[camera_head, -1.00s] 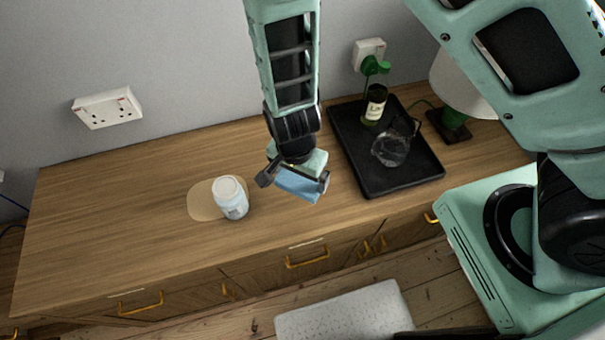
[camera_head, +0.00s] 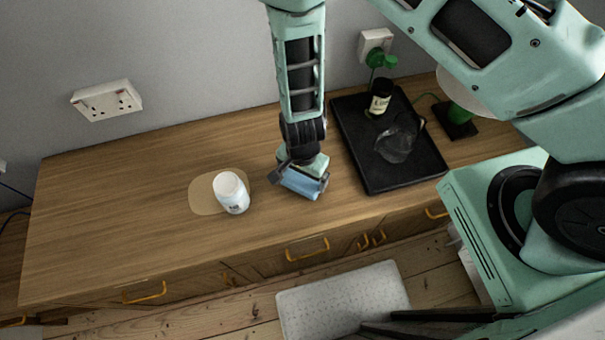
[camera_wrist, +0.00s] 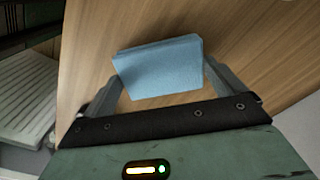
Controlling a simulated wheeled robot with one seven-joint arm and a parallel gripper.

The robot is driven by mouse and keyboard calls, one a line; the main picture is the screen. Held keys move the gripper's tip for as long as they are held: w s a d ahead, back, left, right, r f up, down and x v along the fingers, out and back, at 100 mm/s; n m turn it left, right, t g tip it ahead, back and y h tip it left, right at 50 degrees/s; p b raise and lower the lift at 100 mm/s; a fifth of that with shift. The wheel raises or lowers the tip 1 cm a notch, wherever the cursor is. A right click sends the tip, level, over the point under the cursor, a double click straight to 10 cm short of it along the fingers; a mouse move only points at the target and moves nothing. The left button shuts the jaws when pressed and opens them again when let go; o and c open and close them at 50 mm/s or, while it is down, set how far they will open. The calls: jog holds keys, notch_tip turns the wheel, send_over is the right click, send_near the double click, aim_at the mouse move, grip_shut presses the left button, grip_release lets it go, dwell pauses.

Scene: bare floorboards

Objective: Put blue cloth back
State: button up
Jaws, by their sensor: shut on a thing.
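The blue cloth (camera_head: 301,182) is a folded, light blue block. My gripper (camera_head: 303,182) is shut on it, with one finger at each side. In the head view it is over the wooden cabinet top, between the white jar and the black tray. The wrist view also shows the cloth (camera_wrist: 160,68) between the fingers of my gripper (camera_wrist: 163,82), with wood grain behind it. I cannot tell whether the cloth touches the wood.
A white jar (camera_head: 231,193) stands on a pale round mat (camera_head: 202,197) to the left. A black tray (camera_head: 384,180) to the right holds a dark bottle (camera_head: 380,98) and a clear glass vessel (camera_head: 398,143). A lamp (camera_head: 456,120) stands behind. The cabinet top's left part is clear.

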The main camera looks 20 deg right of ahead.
jog(key=shift+f, duration=0.7)
jog(key=o, duration=0.5)
notch_tip(320, 180, up, 12)
jog(key=b, duration=0.2)
notch_tip(320, 180, up, 14)
jog(key=n+g+y, duration=0.1)
jog(key=n+y, duration=0.1)
jog(key=n, duration=0.5)
send_over(302, 179)
jog(key=s+a, duration=0.2)
jog(key=s, duration=0.3)
jog(key=s+d+r+n, duration=0.2)
jog(key=r+n, duration=0.1)
jog(key=s+d+r+n+h, duration=0.1)
jog(key=s+d+r+n, duration=0.1)
jog(key=r+n, duration=0.1)
jog(key=s+d+r+n, duration=0.2)
jog(key=s+r+n, duration=0.1)
jog(key=r, duration=0.1)
jog(key=shift+d+r+n+t, duration=0.1)
jog(key=shift+n+t, duration=0.2)
jog(key=shift+t, duration=0.1)
